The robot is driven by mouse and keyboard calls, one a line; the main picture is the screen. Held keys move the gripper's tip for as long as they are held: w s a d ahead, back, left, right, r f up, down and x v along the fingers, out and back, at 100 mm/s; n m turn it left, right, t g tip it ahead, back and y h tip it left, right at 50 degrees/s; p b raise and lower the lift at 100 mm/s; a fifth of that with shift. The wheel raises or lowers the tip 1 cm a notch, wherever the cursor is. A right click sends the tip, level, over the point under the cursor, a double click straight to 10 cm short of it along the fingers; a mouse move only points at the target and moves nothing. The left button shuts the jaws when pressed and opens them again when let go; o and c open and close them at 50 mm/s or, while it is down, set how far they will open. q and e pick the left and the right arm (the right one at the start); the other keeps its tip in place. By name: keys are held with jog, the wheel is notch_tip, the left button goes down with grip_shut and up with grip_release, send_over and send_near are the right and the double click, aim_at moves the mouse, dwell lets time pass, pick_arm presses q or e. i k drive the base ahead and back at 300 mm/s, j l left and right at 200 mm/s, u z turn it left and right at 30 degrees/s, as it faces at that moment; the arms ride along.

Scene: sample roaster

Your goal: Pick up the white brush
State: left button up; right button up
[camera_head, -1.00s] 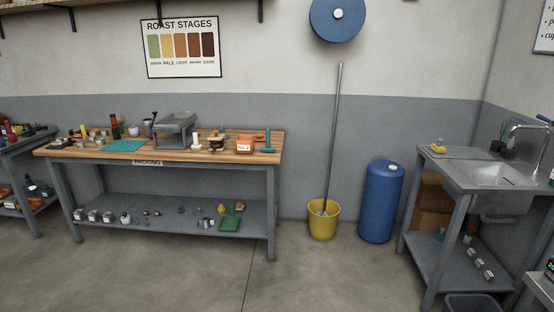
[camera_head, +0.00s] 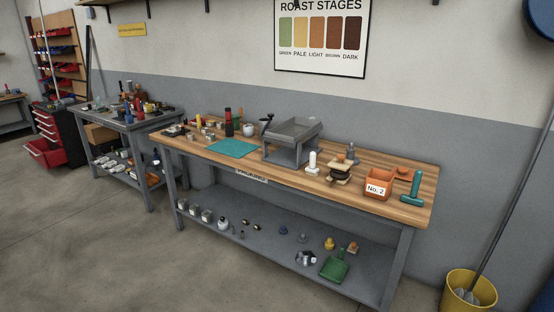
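I cannot make out a white brush for certain. A small white upright object (camera_head: 312,162) stands on the wooden top of the packing bench (camera_head: 410,205), just right of the grey metal tray stand (camera_head: 292,140); it is too small to tell whether it is a brush. Another small white object (camera_head: 223,224) stands on the bench's lower shelf at the left. Neither of my grippers shows in the head view.
The bench top also holds an orange bin marked No. 2 (camera_head: 379,184), a teal T-shaped tool (camera_head: 412,190) and a teal mat (camera_head: 231,148). A green dustpan (camera_head: 335,266) lies on the lower shelf. A yellow bucket (camera_head: 470,291) stands at right. The floor in front is clear.

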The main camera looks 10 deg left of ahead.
aim_at(310, 170)
jog(key=i+j+u, duration=0.15)
jog(key=i+u, duration=0.15)
jog(key=i, duration=0.15)
jog(key=i+u, duration=0.25)
jog(key=i, duration=0.2)
